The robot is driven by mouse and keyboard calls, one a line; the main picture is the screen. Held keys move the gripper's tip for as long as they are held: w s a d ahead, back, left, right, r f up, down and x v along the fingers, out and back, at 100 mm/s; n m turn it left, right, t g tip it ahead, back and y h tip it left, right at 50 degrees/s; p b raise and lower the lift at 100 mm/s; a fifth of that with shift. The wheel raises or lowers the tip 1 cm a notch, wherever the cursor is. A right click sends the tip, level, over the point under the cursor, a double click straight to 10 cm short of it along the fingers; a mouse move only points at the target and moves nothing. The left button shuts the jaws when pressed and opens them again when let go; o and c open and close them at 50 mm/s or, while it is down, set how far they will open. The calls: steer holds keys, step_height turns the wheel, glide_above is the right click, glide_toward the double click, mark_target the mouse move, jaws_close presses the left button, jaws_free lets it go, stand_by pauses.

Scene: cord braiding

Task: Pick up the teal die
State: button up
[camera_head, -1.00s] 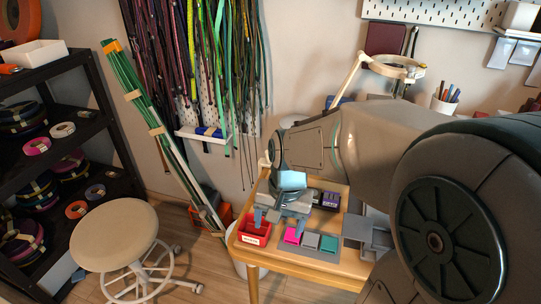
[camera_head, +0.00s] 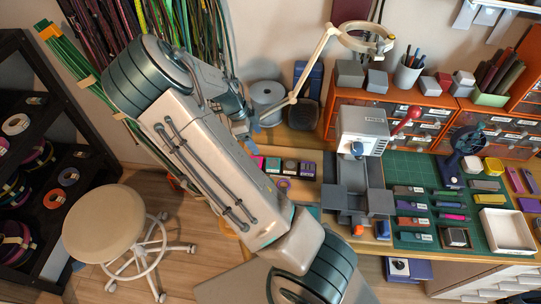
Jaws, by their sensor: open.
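A small teal patch (camera_head: 315,212), which looks like part of the teal die, shows on the wooden table left of the grey press base, at the edge of my arm. My arm crosses the left of the table and hides most of the area around it. My gripper (camera_head: 252,124) is beyond the forearm, up and to the left of the teal patch and well apart from it. It is open; I see nothing held in it, though its fingers are small and partly hidden.
A grey press (camera_head: 362,130) stands right of the teal patch. Several small coloured blocks (camera_head: 290,167) lie in a row behind it. A ring lamp (camera_head: 366,40) arches over the back. A green cutting mat (camera_head: 405,170) with tools lies to the right. A stool (camera_head: 104,222) stands at left.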

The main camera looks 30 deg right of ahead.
steer(key=b, duration=0.7)
glide_above(272, 163)
steer(key=w+a, duration=0.1)
steer(key=a, duration=0.1)
steer(key=f, duration=0.7)
steer(key=shift+w+f, duration=0.2)
steer(key=shift+f, duration=0.2)
steer(key=b+x, duration=0.4)
steer(key=x, duration=0.1)
steer(key=shift+s+d+f, duration=0.1)
steer(key=shift+s+f, duration=0.1)
steer(key=shift+s, duration=0.05)
steer(key=shift+r, duration=0.1)
steer(key=c, duration=1.2)
